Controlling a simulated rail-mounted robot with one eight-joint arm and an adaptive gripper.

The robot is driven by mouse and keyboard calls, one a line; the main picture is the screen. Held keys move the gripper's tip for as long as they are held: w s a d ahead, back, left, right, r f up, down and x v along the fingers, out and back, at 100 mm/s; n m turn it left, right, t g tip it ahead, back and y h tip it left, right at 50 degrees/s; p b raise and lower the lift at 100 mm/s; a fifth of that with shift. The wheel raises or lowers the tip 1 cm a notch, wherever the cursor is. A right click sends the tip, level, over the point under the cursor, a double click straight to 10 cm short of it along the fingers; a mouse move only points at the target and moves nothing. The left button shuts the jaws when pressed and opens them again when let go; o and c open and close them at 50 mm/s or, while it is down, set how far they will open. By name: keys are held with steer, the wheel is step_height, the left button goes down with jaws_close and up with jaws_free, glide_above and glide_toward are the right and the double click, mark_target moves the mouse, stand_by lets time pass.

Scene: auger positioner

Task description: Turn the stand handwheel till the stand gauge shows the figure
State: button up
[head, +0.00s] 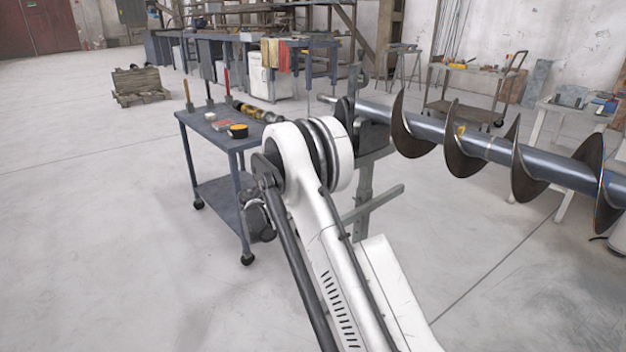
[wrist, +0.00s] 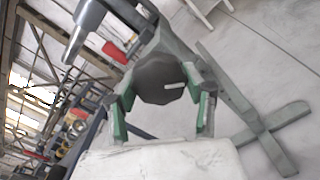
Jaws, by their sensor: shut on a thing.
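In the wrist view my gripper (wrist: 162,92) has its green-lined fingers on either side of a dark, many-sided handwheel (wrist: 158,76) and is shut on it. A short white mark shows on the wheel's face, to the right of its middle. The grey-green stand (wrist: 240,105) spreads its legs on the floor to the right. In the head view the stand (head: 364,205) shows beyond my arm, which hides the handwheel and my gripper. I cannot make out the stand gauge or its figure in either view.
A large auger (head: 480,142) with dark flights runs right from the stand. A blue-grey tool trolley (head: 218,141) stands close to the left of my arm. A red piece (wrist: 113,53) shows beside the wheel in the wrist view.

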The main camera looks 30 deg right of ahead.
steer(key=shift+n, duration=0.3)
steer(key=o, duration=1.2)
steer(key=shift+c, duration=0.2)
steer(key=shift+a, duration=0.15)
steer(key=v, duration=1.1)
steer(key=shift+a, duration=0.35)
steer(key=shift+s, duration=0.1)
